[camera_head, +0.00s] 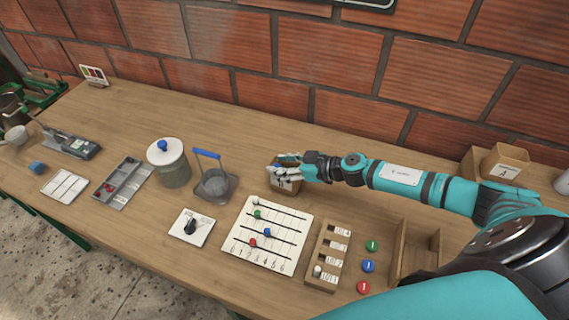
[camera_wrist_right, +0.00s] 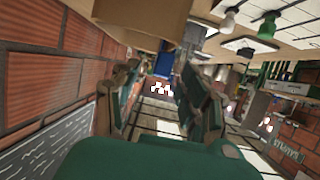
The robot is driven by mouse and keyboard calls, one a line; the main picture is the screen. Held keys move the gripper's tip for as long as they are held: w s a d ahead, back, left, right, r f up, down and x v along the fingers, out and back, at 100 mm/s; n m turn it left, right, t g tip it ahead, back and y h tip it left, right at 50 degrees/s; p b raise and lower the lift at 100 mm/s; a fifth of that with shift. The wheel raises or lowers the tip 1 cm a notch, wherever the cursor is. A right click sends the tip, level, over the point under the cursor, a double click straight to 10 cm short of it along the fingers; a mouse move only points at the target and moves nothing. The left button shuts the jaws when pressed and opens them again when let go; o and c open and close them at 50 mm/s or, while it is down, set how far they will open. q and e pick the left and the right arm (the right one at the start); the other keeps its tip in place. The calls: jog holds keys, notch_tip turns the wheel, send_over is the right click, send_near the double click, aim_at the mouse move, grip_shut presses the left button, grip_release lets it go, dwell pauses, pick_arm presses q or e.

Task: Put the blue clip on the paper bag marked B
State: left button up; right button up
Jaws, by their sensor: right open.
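A small brown paper bag (camera_head: 287,186) with a white label stands at the middle of the table in the head view; its letter is too small to read. My right gripper (camera_head: 277,170) is open at the bag's top left, its fingers reaching left. In the right wrist view, a small blue piece (camera_wrist_right: 164,62) shows between the open fingers (camera_wrist_right: 155,85), beside a brown surface. I cannot tell whether it is the blue clip or something behind. Another bag (camera_head: 505,163), marked A, stands at the right. My left gripper is out of view.
A device with a blue handle (camera_head: 207,154) and a lidded glass jar (camera_head: 168,164) stand left of the gripper. A white slider board (camera_head: 242,240) lies in front. A wooden slotted block (camera_head: 326,256) and coloured discs are nearer right. The brick wall (camera_head: 330,55) runs behind.

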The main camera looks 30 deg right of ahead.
jog(key=v, duration=1.2)
dwell(0.6)
